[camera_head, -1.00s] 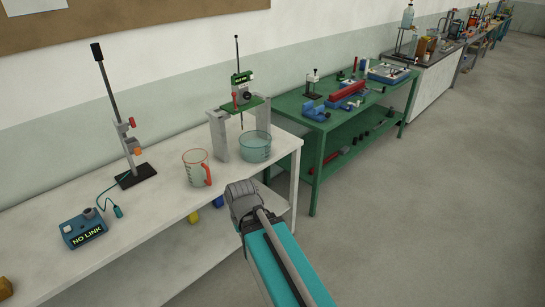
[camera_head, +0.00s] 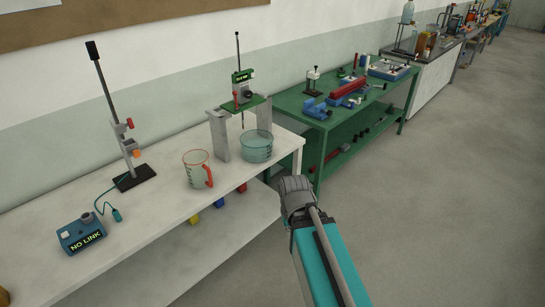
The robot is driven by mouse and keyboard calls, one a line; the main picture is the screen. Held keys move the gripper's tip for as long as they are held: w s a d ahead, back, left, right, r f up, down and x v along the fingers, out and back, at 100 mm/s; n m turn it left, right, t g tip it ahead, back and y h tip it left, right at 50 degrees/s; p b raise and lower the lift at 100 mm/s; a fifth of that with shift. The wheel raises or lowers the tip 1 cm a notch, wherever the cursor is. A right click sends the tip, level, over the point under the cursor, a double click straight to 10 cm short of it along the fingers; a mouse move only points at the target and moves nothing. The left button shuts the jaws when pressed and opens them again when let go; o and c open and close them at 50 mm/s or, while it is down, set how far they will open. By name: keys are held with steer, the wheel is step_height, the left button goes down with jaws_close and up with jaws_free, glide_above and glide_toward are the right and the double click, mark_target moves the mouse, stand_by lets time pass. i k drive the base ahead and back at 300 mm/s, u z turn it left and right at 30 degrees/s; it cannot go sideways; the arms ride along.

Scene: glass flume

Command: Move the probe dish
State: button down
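A clear, bluish glass dish (camera_head: 257,147) stands on the white bench (camera_head: 150,215) near its right end. It sits at a grey stand (camera_head: 219,135) with a green top plate, which carries a dark probe device (camera_head: 243,87). The device's thin rod points down towards the dish; I cannot tell if its tip is inside. My arm, with a teal link and a grey joint, reaches up from the bottom of the view, in front of the bench and apart from the dish. My gripper's fingers do not show.
A measuring jug (camera_head: 197,170) with a red handle stands left of the dish. Further left are a rod stand (camera_head: 134,176) and a blue box reading NO LINK (camera_head: 81,233). A green table (camera_head: 290,100) with tools stands beyond. The floor at right is clear.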

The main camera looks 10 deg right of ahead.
mark_target(257, 145)
steer(key=z, duration=0.1)
steer(key=i, duration=1)
steer(key=u, duration=0.05)
